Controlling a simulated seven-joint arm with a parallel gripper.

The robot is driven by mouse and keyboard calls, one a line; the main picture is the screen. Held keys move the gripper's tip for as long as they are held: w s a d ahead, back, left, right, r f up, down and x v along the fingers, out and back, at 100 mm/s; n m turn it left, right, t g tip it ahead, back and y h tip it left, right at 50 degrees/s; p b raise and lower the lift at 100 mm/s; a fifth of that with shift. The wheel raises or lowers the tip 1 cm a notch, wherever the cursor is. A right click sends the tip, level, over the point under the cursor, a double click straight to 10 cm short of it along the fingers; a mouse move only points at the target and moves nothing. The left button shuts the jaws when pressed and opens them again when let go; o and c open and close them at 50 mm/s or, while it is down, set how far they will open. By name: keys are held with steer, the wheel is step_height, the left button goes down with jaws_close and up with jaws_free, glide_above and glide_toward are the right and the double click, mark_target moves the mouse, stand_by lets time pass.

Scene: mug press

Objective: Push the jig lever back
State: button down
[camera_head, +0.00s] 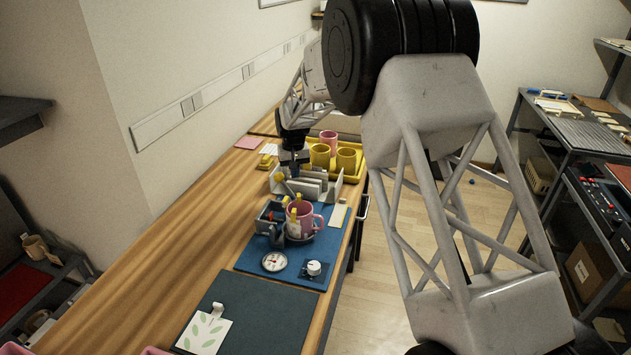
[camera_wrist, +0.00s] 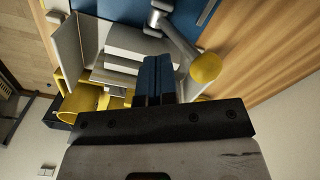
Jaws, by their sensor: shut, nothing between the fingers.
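The jig (camera_head: 313,188) is a rack of pale upright plates on the wooden bench. It also shows in the wrist view (camera_wrist: 128,42). Its lever is a grey bar (camera_wrist: 176,36) with a yellow knob (camera_wrist: 206,68); the knob shows in the head view (camera_head: 279,176) at the jig's left side. The bar slants from a pivot near the blue mat toward the knob. My gripper (camera_wrist: 157,72) is shut and empty, with its dark fingers pointing down beside the lever, between the knob and the plates. I cannot tell whether the fingers touch the lever.
A yellow tray (camera_head: 352,178) with yellow mugs (camera_head: 346,160) and a pink mug (camera_head: 328,138) stands behind the jig. In front, a pink mug (camera_head: 303,219) sits in a dark fixture on a blue mat (camera_head: 328,243), near a dial (camera_head: 274,262) and knob. The bench's left strip is clear.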

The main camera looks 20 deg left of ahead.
steer(key=shift+d+r, duration=0.2)
steer(key=shift+r, duration=0.8)
steer(key=shift+d+r, duration=0.15)
steer(key=shift+r, duration=0.85)
steer(key=s+d+r+m, duration=0.1)
steer(key=s+d+r, duration=0.5)
steer(key=d, duration=0.5)
steer(key=s+d+r+m+t, duration=0.1)
steer(key=s+d+r, duration=0.55)
steer(key=d, duration=0.45)
steer(key=s+d+r+m, duration=0.1)
steer(key=s+d+r, duration=0.55)
steer(key=d, duration=0.45)
steer(key=s+d+f+m, duration=0.1)
steer(key=s+d, duration=0.5)
steer(key=s, duration=0.4)
steer(key=s+d+f+m+t, duration=0.1)
steer(key=s+d, duration=0.4)
steer(key=s, duration=0.6)
steer(key=s+d+f+m, duration=0.1)
steer(key=s+d+f, duration=0.1)
steer(key=s+d, duration=0.4)
steer(key=s, duration=0.5)
steer(key=shift+s+d+t, duration=0.25)
steer(key=shift+d+t, duration=0.05)
